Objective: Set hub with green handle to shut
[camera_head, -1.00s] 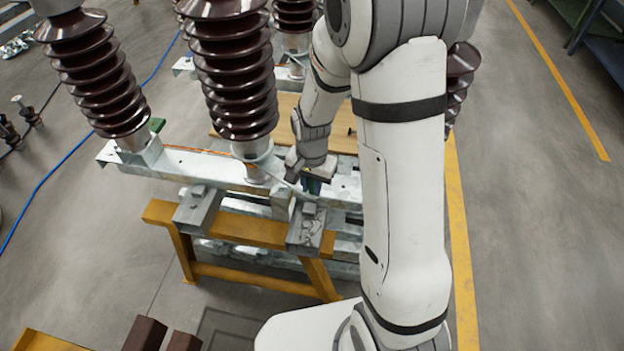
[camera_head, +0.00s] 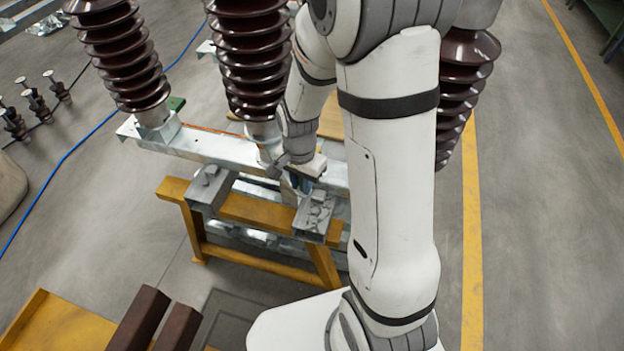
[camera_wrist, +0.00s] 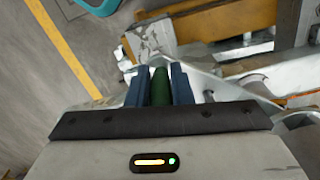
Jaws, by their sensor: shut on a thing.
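The green handle (camera_wrist: 160,88) stands between the two blue fingers of my gripper (camera_wrist: 160,84) in the wrist view. The fingers are shut on it, one on each side. In the head view my gripper (camera_head: 299,184) is low at the steel beam (camera_head: 225,150), just right of the foot of the middle brown insulator (camera_head: 250,60). The hub under the handle is mostly hidden by my gripper and arm, so its position cannot be told.
A yellow trestle (camera_head: 255,212) carries the beam and grey blocks. Another brown insulator (camera_head: 120,55) stands left, and one (camera_head: 462,90) is partly behind my arm. A blue cable (camera_head: 65,160) lies on the left floor.

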